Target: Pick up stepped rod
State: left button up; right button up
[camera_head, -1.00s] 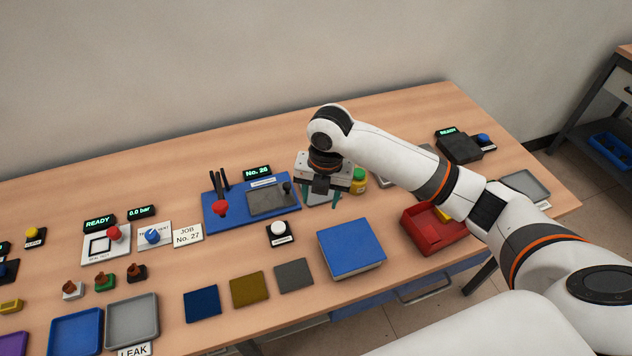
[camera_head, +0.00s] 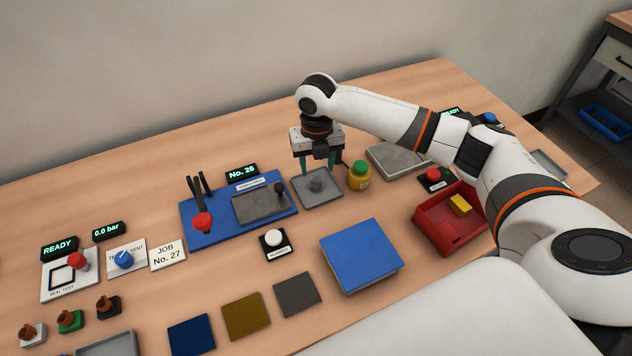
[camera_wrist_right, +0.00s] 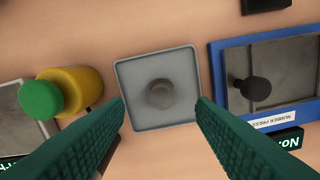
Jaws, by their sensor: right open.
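The stepped rod (camera_head: 316,185), a small grey stepped cylinder, stands on a square grey tray (camera_head: 325,202). In the right wrist view the rod (camera_wrist_right: 160,94) shows from above, near the middle of the tray (camera_wrist_right: 137,72). My right gripper (camera_head: 318,166) points down above the tray, empty. Its green fingers are spread wide; in the right wrist view the gripper (camera_wrist_right: 161,101) has one finger on each side of the rod, apart from it. My left gripper is not in view.
A yellow cylinder with a green top (camera_head: 359,176) stands close right of the tray. A blue press base (camera_head: 205,235) lies close left. A white button (camera_head: 273,240) and blue box (camera_head: 361,255) are in front; a red bin (camera_head: 448,233) is at the right.

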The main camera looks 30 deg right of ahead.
aim_at(316, 180)
jog(key=shift+f, duration=0.35)
jog(key=f, duration=0.3)
jog(key=f+p, duration=0.1)
jog(key=shift+w+f, duration=0.15)
jog(key=shift+w, duration=0.1)
jog(key=shift+f, duration=0.25)
jog(key=shift+c, duration=1)
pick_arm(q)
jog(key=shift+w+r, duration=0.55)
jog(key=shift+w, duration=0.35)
pick_arm(e)
grip_shut()
